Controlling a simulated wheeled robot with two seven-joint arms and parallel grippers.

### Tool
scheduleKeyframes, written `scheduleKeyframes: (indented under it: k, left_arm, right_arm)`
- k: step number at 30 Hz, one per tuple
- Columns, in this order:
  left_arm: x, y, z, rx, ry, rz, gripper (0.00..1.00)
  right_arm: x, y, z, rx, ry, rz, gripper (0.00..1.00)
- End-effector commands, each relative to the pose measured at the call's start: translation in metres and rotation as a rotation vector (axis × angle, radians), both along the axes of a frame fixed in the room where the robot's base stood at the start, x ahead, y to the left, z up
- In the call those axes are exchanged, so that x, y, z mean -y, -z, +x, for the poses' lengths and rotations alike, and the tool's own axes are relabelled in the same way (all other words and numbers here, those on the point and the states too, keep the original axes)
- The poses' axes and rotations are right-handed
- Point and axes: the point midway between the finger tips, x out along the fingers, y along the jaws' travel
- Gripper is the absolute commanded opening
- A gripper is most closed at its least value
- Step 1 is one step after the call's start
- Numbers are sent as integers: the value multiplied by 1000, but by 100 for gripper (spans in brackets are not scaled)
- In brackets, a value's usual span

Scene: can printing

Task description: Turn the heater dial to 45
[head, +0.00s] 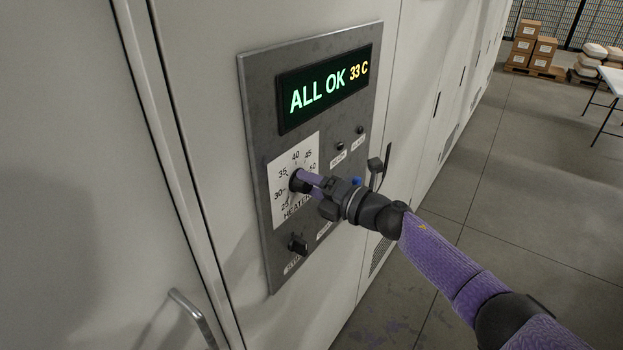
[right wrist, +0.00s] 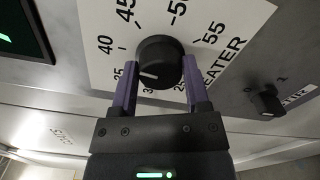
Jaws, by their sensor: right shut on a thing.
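The heater dial is a round black knob (right wrist: 160,62) on a white scale plate (head: 283,208) with numbers including 30, 35, 40 and 45. In the right wrist view its white mark points down toward the low numbers, near 30 to 35. My right gripper (head: 306,182) is shut on the knob, with a purple finger on each side of it in the right wrist view (right wrist: 160,80). In the head view the fingers partly cover the knob. My left gripper is not in view.
The grey panel (head: 262,140) has a display (head: 325,85) reading "ALL OK 33 C". A second black knob (head: 297,243) sits below the scale. Small buttons (head: 340,146) are at right. A cabinet door handle (head: 190,315) is at lower left. Open floor lies to the right.

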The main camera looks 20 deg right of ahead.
Motion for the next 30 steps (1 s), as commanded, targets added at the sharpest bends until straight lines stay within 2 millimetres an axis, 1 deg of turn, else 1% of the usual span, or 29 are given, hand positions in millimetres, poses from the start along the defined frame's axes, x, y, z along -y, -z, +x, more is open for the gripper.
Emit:
scheduleKeyframes:
  k: [1,6,18,30]
  left_arm:
    - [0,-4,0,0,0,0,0]
    - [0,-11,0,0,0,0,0]
    - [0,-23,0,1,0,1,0]
    - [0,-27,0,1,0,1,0]
  right_arm:
    - [0,-1,0,-28,0,32,1]
    - [0,0,0,-126,0,158,1]
    - [0,1,0,-317,0,402,1]
    - [0,3,0,-403,1,513,1]
